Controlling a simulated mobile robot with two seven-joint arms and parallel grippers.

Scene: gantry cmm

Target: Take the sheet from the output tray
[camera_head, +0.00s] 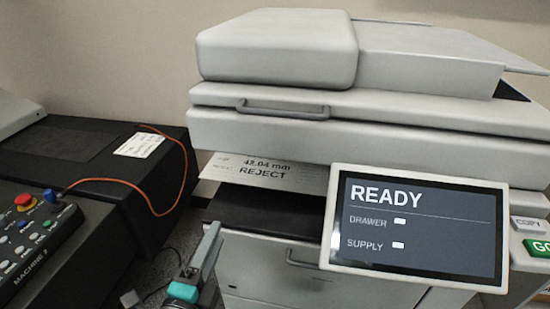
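A white printed sheet (250,172) sticks out to the left from the slot under the copier's upper body. It reads "42.04 mm" and "REJECT", and its right part is hidden by the screen and the copier. The black output tray (258,210) is below it, and a gap shows between them at the left. My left gripper (210,243), grey with a teal part, points up at the tray's front left corner, below and in front of the sheet. It appears apart from the sheet. Its finger opening is not clear from this angle. My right gripper is not in view.
The copier's screen (420,228) reads "READY" and juts out at the right front, with a green button (538,247) beside it. A black machine with a control panel (35,243) and an orange cable (140,190) stands at the left. A narrow floor gap lies between.

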